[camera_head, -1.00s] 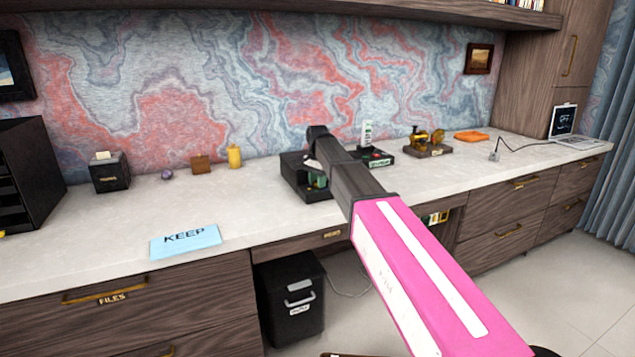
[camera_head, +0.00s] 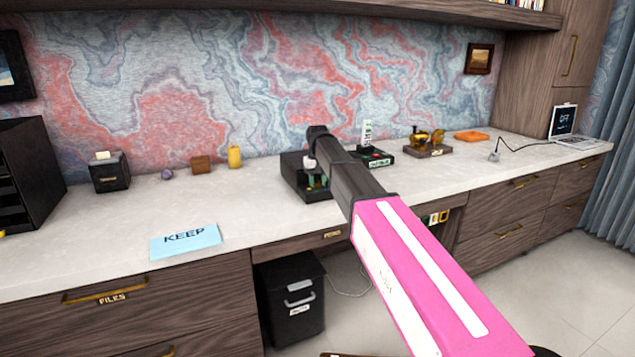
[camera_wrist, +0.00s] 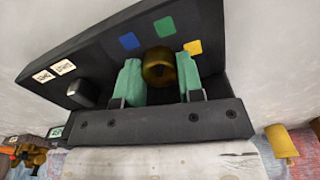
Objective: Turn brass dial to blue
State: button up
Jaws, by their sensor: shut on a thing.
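In the wrist view, the round brass dial (camera_wrist: 158,58) stands out from a black panel (camera_wrist: 100,62). A blue square (camera_wrist: 129,41), a green square (camera_wrist: 164,27) and a yellow square (camera_wrist: 194,48) are spread around it. My gripper (camera_wrist: 160,76) has its green finger pads on both sides of the dial and is shut on it. I cannot make out a pointer on the dial, so its setting is unclear. In the head view, the black unit (camera_head: 296,186) is on the desk, partly hidden by my arm; the dial is hidden there.
On the desk (camera_head: 120,220), a yellow cylinder (camera_head: 235,157) and brown block (camera_head: 201,165) stand left of the unit. A black-based device (camera_head: 378,160) and a brass object (camera_head: 428,142) stand right of it.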

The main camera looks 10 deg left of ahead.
aim_at(317, 181)
jog(key=n, duration=0.5)
jog(key=shift+n, duration=0.3)
jog(key=n, duration=0.5)
jog(key=shift+n, duration=0.3)
jog(key=o, duration=0.9)
jog(key=shift+r, duration=0.1)
notch_tip(317, 181, up, 11)
jog(key=shift+f, duration=0.15)
